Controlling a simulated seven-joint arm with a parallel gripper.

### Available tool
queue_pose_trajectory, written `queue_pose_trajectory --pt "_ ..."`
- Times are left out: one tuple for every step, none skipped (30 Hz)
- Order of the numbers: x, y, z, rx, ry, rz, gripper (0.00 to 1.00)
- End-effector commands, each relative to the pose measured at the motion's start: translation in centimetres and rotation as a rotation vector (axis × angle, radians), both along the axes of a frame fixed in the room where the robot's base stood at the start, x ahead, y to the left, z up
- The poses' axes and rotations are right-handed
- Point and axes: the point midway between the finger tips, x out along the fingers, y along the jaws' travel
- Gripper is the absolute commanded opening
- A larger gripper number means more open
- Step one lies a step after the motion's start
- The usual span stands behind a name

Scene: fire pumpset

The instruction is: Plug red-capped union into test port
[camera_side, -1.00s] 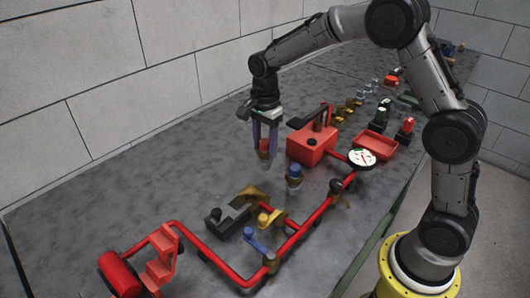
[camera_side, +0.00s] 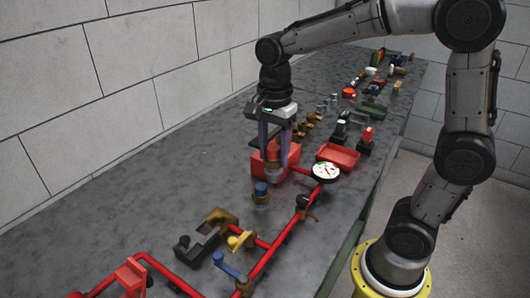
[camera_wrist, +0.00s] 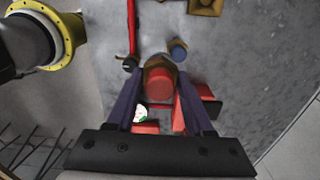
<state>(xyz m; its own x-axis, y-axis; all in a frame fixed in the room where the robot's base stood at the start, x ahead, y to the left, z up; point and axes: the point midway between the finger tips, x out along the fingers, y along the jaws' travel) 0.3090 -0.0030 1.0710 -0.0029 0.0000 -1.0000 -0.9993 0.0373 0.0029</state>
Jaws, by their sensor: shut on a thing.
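My gripper (camera_side: 274,166) is shut on the red-capped union (camera_side: 272,173), holding it upright between two long purple-grey fingers. In the wrist view, the union's red cap (camera_wrist: 160,84) and brass body (camera_wrist: 157,64) sit between the fingers. In the side view, the union hangs in front of the red box (camera_side: 260,160), just up and right of a blue-capped fitting (camera_side: 261,189). The blue cap also shows in the wrist view (camera_wrist: 179,50), apart from the union. I cannot tell which opening is the test port. The union's lower end is hard to make out.
Red piping (camera_side: 264,259) with a blue-handled valve (camera_side: 230,266) and a yellow-handled valve (camera_side: 240,240) runs along the front. A white-faced gauge (camera_side: 325,171) and a red tray (camera_side: 338,155) stand right of the gripper. Bare bench lies to the left.

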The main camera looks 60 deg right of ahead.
Motion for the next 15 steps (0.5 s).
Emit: queue_pose_trajectory --pt "0.9 0.1 0.5 0.000 -0.007 -0.026 0.00" --pt "1.4 0.1 0.6 0.000 -0.006 -0.043 0.00" --pt "2.2 0.6 0.5 0.000 -0.005 -0.053 0.00" --pt "3.0 1.0 0.4 0.000 -0.004 -0.061 0.00" --pt "3.7 1.5 0.2 0.000 -0.002 -0.065 0.00" --pt "4.7 2.3 -0.1 0.000 -0.002 -0.068 0.00" --pt "5.4 2.9 -0.4 0.000 -0.002 -0.070 0.00" --pt "6.1 3.6 -0.7 0.000 -0.002 -0.066 0.00" --pt "7.0 4.5 -1.2 0.000 -0.003 -0.064 0.00" --pt "7.5 5.3 -1.6 0.000 -0.002 -0.056 0.00" --pt "8.0 6.0 -2.0 0.000 -0.002 -0.052 0.00" --pt "8.5 6.9 -2.5 0.000 -0.003 -0.039 0.00" --pt "8.8 7.5 -2.9 0.000 -0.003 -0.030 0.00" --pt "9.0 8.0 -3.3 0.000 -0.003 -0.018 0.00" --pt "9.2 8.7 -3.7 0.000 -0.003 -0.005 0.00"
